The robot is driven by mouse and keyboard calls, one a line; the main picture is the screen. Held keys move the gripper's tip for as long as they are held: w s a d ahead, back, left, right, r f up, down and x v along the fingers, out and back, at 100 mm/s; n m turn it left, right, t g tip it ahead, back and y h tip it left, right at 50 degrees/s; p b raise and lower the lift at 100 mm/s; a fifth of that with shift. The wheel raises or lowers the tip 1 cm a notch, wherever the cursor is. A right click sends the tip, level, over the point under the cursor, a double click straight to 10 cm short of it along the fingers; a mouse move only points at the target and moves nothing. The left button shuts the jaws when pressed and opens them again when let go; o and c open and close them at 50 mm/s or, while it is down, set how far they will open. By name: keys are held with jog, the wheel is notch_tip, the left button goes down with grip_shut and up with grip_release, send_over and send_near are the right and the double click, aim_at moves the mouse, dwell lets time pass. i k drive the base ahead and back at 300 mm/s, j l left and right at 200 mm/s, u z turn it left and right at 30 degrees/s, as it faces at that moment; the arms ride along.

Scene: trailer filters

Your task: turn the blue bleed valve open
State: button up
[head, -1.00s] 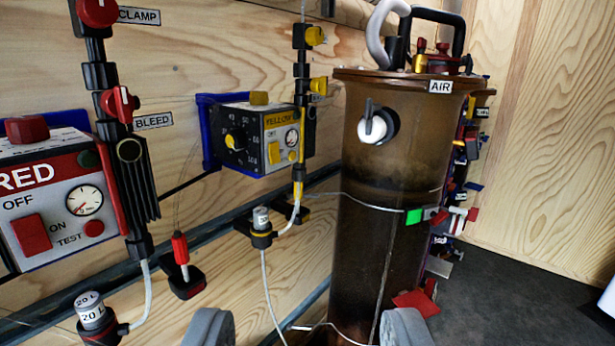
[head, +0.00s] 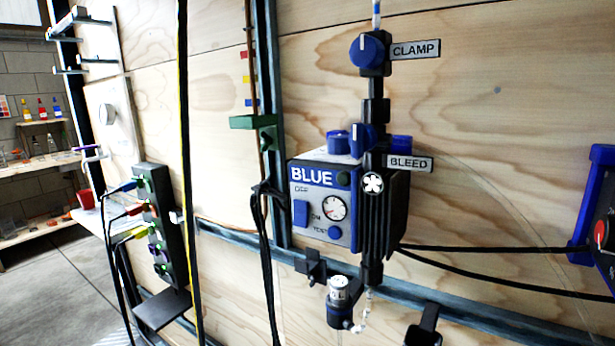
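The blue bleed valve (head: 361,139) is a blue knob with a white mark on a black vertical pipe, left of and a little above the BLEED label (head: 409,163). Its mark looks near upright. The blue clamp knob (head: 367,51) sits higher on the same pipe beside the CLAMP label (head: 415,49). The box marked BLUE (head: 322,205) is mounted left of the pipe, with a gauge, a switch and a TEST button. My gripper is out of view, so whether it is open or shut is hidden.
A black strip with coloured plugs (head: 160,220) stands at the left. A small canister (head: 339,302) hangs below the box. Black cables run right to a blue bracket (head: 590,205). Bare wood wall lies right of the valve. Shelves and floor show far left.

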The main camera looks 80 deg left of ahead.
aim_at(363, 137)
jog(key=k+u, duration=0.15)
jog(key=u, duration=1.25)
